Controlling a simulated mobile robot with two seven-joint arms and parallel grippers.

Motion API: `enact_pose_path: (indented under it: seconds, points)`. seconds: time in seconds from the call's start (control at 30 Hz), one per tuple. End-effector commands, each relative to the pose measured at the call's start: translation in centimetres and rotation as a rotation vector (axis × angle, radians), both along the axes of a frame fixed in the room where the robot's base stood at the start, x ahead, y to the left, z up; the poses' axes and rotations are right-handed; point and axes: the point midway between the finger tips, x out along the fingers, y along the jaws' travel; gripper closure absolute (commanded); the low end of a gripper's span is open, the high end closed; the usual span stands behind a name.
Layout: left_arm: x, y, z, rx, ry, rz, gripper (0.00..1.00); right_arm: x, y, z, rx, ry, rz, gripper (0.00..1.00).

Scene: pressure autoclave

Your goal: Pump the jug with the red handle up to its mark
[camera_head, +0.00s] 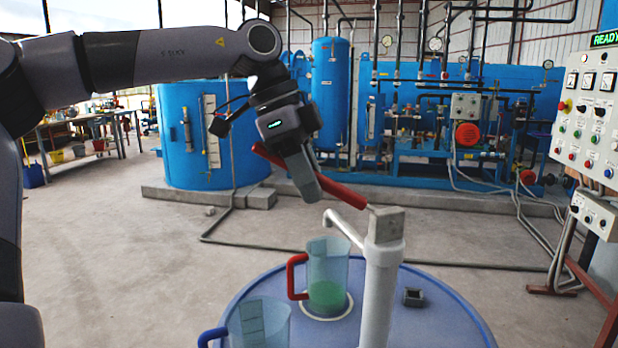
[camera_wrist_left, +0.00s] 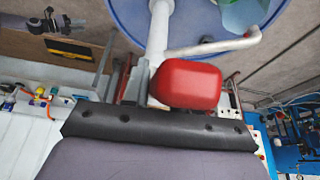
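The jug with the red handle (camera_head: 328,265) stands upright on a pale ring on the blue drum top (camera_head: 440,315), with green liquid in its lower part. I cannot make out its mark. The white pump (camera_head: 381,280) rises beside it, its spout (camera_head: 343,228) reaching over the jug. The red pump lever (camera_head: 342,192) slopes up to the left from the pump head. My left gripper (camera_head: 306,178) is at the lever, its visible finger across it, and appears closed around it. My right gripper is out of view.
A jug with a blue handle (camera_head: 258,325) stands at the drum's near left, partly cut off. A control panel (camera_head: 590,120) stands at the right. Floor left of the drum is clear.

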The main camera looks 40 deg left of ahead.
Motion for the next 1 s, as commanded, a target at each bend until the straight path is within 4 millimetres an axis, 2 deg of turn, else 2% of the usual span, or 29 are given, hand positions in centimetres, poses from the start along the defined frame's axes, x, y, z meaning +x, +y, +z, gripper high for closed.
enact_pose_path:
  seconds: [0.5, 0.9, 0.93, 0.97, 1.0]
  points:
    - [-0.7, 1.0, -3.3, -0.207, -0.137, 0.001, 1.00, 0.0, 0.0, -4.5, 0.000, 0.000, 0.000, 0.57]
    - [-0.7, 1.1, -3.3, -0.229, -0.152, 0.000, 1.00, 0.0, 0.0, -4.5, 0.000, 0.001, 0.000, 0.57]
    - [-0.7, 1.1, -3.3, -0.228, -0.152, 0.000, 0.66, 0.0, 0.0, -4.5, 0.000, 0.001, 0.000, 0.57]
    - [-0.7, 1.1, -3.3, -0.228, -0.152, 0.000, 0.56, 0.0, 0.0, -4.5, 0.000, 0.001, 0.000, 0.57]
    - [-0.7, 1.1, -3.3, -0.228, -0.152, 0.001, 0.51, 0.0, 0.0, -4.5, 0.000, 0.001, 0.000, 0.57]
